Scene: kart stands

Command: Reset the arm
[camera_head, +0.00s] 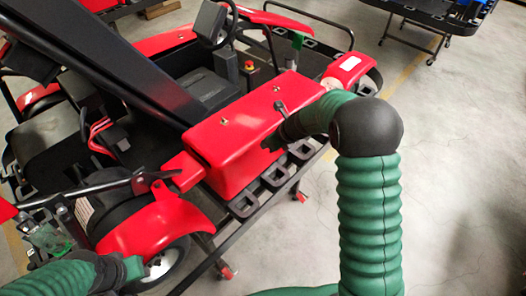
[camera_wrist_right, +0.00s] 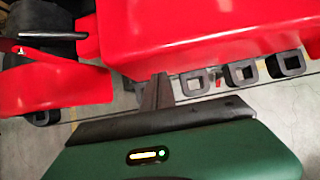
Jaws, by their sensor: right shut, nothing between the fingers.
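My right arm (camera_head: 370,220) rises at the right of the head view and bends left at a dark elbow. My right gripper (camera_head: 269,143) is in front of the side of the red kart box (camera_head: 235,150). In the right wrist view the right gripper's fingers (camera_wrist_right: 158,92) are together with nothing between them, just below the lower edge of the red body (camera_wrist_right: 200,35). I cannot tell whether they touch it. My left arm (camera_head: 55,280) comes in at the lower left beside the kart's wheel, and its fingers do not show clearly.
The kart stand's rail with several black square loops (camera_head: 244,203) runs below the red box. A red fender (camera_head: 155,226) over a wheel (camera_head: 168,262) is near my left arm. A black beam (camera_head: 100,60) crosses the upper left. The floor (camera_head: 460,160) on the right is clear.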

